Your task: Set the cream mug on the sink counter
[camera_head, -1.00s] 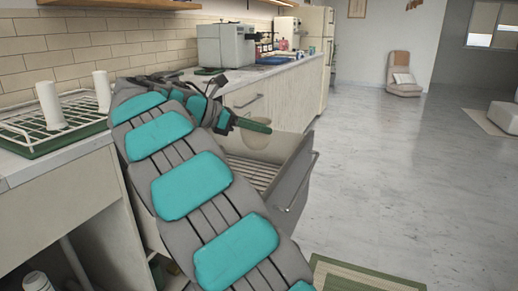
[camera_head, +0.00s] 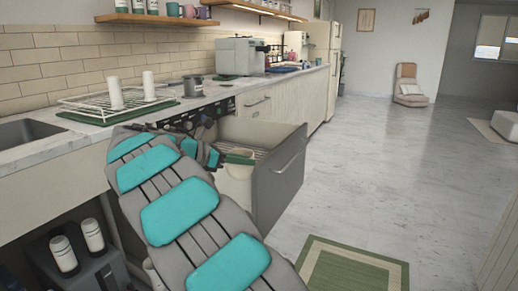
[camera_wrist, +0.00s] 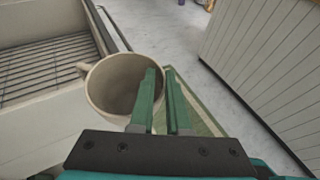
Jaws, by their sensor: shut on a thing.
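The cream mug (camera_wrist: 103,90) is in the wrist view, mouth toward the camera, its handle pointing left. My gripper (camera_wrist: 160,75) is shut on its wall, one green finger inside the mouth and one outside. In the head view the mug (camera_head: 236,171) hangs in front of the open drawer, partly hidden by my arm; my gripper's green finger (camera_head: 238,158) shows at its rim. The sink counter (camera_head: 75,143) is at the left, pale marble, with the sink basin (camera_head: 28,133) at the left edge.
A white wire drying rack (camera_head: 100,107) with two white cylinders stands behind the counter's front edge. A grey pot (camera_head: 193,87) is further along. The drawer (camera_head: 280,185) stands open into the aisle. A green rug (camera_head: 350,270) lies on otherwise open floor at right.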

